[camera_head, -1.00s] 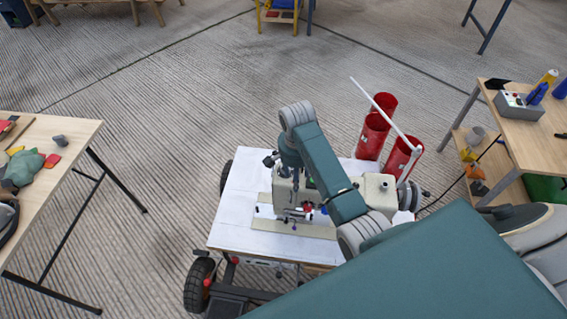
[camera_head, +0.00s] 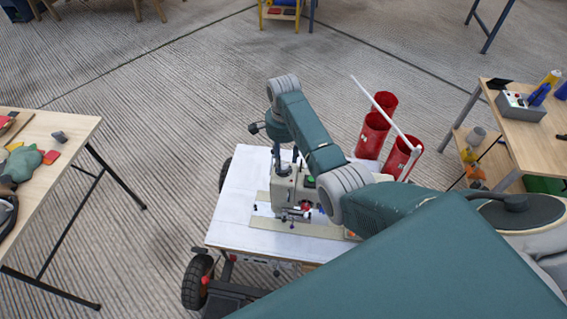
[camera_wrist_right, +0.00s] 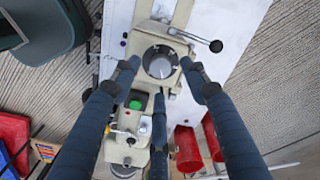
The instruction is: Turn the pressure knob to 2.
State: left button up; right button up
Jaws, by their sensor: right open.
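The pressure knob (camera_wrist_right: 160,62) shows in the right wrist view as a round grey dial with a dark ring on a cream machine head. I cannot read its number. In the head view, the cream machine (camera_head: 295,192) stands on a white-topped cart (camera_head: 240,205), and my arm hides the knob and part of the machine. My right gripper (camera_wrist_right: 160,74) is open, its dark blue fingers spread around the knob's sides and lower edge; I cannot tell whether they touch it. In the head view, the right gripper (camera_head: 284,158) points down over the machine. My left gripper is not in view.
A lever with a black ball (camera_wrist_right: 215,46) sticks out beside the knob, and a green button (camera_wrist_right: 136,104) lies below it. Red cylinders (camera_head: 373,135) stand at the cart's back right with a white rod. Tables stand left (camera_head: 75,125) and right (camera_head: 540,150).

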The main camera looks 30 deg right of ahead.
aim_at(283, 166)
jog(key=shift+f, duration=1.85)
grip_shut()
